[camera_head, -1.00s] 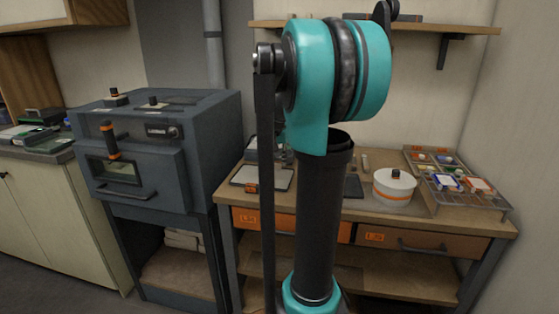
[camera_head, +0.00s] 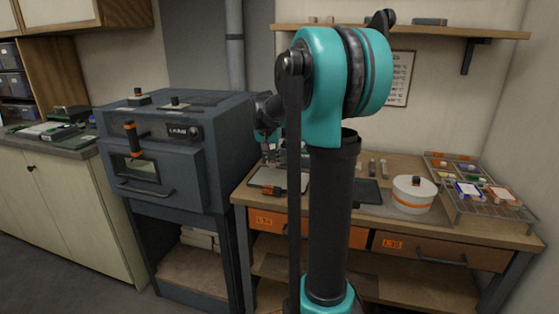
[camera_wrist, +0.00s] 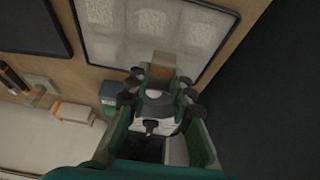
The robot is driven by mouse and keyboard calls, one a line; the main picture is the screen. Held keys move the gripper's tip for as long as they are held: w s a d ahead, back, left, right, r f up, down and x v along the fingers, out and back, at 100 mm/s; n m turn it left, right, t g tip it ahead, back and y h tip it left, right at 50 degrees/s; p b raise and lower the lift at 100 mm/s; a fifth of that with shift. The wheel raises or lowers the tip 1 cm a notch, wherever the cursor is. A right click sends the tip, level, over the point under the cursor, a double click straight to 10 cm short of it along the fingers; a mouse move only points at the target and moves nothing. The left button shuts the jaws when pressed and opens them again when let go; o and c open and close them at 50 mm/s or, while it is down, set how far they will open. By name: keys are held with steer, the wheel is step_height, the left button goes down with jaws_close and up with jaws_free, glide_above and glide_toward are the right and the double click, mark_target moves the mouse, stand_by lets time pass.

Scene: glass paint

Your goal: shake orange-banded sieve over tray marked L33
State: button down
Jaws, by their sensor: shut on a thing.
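My gripper (camera_wrist: 160,78) is shut on a small tan block with a dull orange lower part (camera_wrist: 163,62), which I take as part of the orange-banded sieve. The rest of it is hidden by the fingers. It is over the near edge of a framed pale tray (camera_wrist: 110,28). In the head view this tray (camera_head: 292,181) lies on the bench, partly behind my arm, with a small orange and dark piece at its front edge. A darker tray (camera_head: 367,192) lies to its right. I cannot read a tray mark.
A white round tub with an orange band (camera_head: 414,203) stands right on the bench, beside a wire rack (camera_head: 490,205) with small coloured pieces. A grey kiln (camera_head: 170,150) stands left. A shelf (camera_head: 400,32) hangs above. Orange-labelled drawers (camera_head: 440,250) are below the bench top.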

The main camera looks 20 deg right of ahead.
steer(key=shift+w+a, duration=1.8)
steer(key=shift+a, duration=0.75)
steer(key=s+d, duration=0.9)
steer(key=d, duration=0.5)
steer(key=shift+s, duration=0.35)
step_height(320, 180, up, 5)
steer(key=shift+a, duration=0.1)
